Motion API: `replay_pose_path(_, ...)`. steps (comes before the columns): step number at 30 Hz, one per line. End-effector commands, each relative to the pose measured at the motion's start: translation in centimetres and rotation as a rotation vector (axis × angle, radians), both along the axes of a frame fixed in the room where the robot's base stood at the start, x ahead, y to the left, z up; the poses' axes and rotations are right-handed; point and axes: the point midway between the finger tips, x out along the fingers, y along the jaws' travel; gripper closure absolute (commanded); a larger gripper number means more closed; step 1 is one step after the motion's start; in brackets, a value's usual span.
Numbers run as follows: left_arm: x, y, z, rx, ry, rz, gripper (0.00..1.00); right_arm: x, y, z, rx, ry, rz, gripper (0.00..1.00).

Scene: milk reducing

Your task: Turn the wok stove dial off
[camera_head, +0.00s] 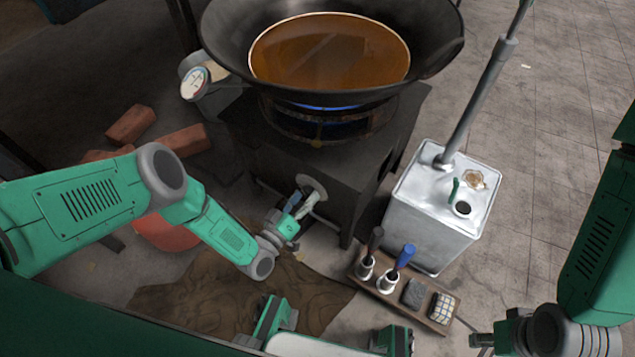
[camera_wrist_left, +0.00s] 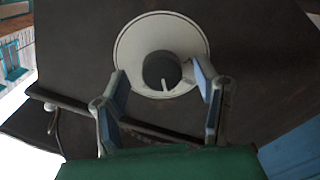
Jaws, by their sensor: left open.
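The wok (camera_head: 450,62) sits on the dark stove (camera_head: 335,168) and holds brown liquid. A blue flame (camera_head: 330,106) shows under it. The stove dial (camera_wrist_left: 161,70) is a dark round knob with a pale pointer mark, set on a white disc (camera_wrist_left: 132,42). In the head view the disc (camera_head: 312,184) is on the stove's front. My left gripper (camera_head: 300,200) is open at the dial; in the left wrist view its fingers (camera_wrist_left: 163,88) stand either side of the knob, with gaps. My right gripper (camera_head: 482,345) is partly visible at the bottom right, its fingers unclear.
A metal can (camera_head: 425,212) with a grey pipe stands right of the stove. A wooden rack (camera_head: 440,323) holds tools and small blocks. A gauge (camera_head: 195,83) is left of the wok. Bricks (camera_head: 131,125) and a brown cloth (camera_head: 190,300) lie at left.

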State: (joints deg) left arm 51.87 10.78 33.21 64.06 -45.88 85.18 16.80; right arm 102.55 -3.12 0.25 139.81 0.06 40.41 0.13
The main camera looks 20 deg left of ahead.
Motion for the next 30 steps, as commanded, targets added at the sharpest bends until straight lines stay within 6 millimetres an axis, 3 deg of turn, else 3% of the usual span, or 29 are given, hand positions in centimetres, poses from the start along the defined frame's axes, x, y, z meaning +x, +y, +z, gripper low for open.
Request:
replay_pose_path(10,0.01,0.14,-0.06,-0.002,0.000,0.001,0.44,-0.08,0.03,0.00,0.001,0.002,0.001,0.60)
replay_pose_path(14,0.01,0.03,-0.02,0.000,0.001,0.001,0.89,-0.08,0.03,0.00,0.001,0.002,0.001,0.60)
replay_pose_path(15,0.02,0.03,-0.02,0.001,0.001,0.002,0.93,-0.08,0.03,0.00,0.001,0.002,0.001,0.60)
replay_pose_path(30,0.08,-0.25,0.06,0.108,-0.039,-0.005,0.93,-0.06,0.02,0.09,0.000,0.001,0.000,0.60)
